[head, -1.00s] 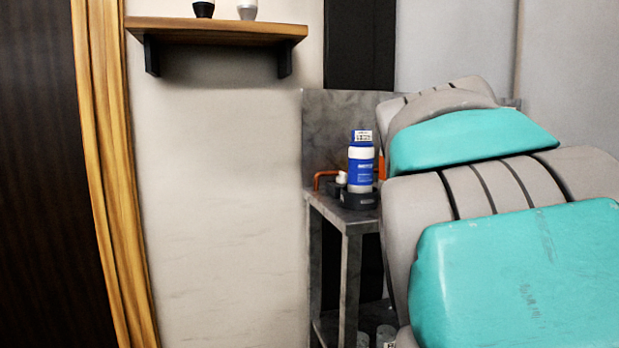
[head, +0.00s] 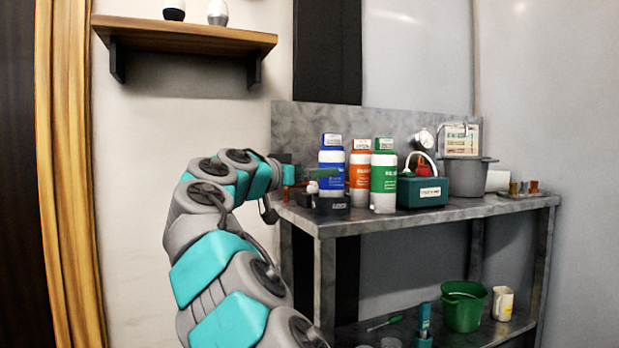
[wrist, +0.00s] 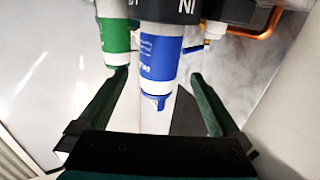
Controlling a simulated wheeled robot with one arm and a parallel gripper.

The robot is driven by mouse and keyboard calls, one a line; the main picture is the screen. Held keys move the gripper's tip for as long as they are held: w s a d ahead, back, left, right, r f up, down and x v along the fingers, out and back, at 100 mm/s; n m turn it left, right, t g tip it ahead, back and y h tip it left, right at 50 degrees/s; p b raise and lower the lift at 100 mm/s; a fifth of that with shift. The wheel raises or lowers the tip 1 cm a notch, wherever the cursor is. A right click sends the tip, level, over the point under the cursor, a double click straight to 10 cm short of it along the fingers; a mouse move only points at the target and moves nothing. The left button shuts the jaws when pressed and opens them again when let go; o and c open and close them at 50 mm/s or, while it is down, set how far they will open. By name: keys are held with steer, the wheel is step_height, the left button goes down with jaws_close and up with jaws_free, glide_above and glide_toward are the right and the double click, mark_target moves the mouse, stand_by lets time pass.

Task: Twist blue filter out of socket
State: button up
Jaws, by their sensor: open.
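The blue filter (head: 332,158) is a white bottle with a blue band and blue cap. It stands upright in a black socket (head: 332,204) at the left end of the metal bench. My gripper (head: 316,178) comes in from the left, and a dark green finger overlaps the filter's middle. In the wrist view, which looks inverted, the blue filter (wrist: 158,52) lies between my gripper's open fingers (wrist: 159,76), with gaps at both sides. The socket (wrist: 170,10), marked "IN", is at the top of that view.
An orange filter (head: 361,172) and a green filter (head: 383,182) stand close on the right. Beyond them are a teal box (head: 422,193), a gauge (head: 425,138) and a grey pot (head: 463,177). An orange pipe lies by the socket. A green bucket (head: 464,306) sits on the lower shelf.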

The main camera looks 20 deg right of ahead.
steer(key=shift+p+x, duration=0.4)
steer(key=shift+x, duration=3.35)
steer(key=shift+c, duration=0.2)
jaws_close()
steer(key=c, duration=0.5)
jaws_free()
steer(key=shift+f, duration=0.1)
steer(key=c, duration=0.7)
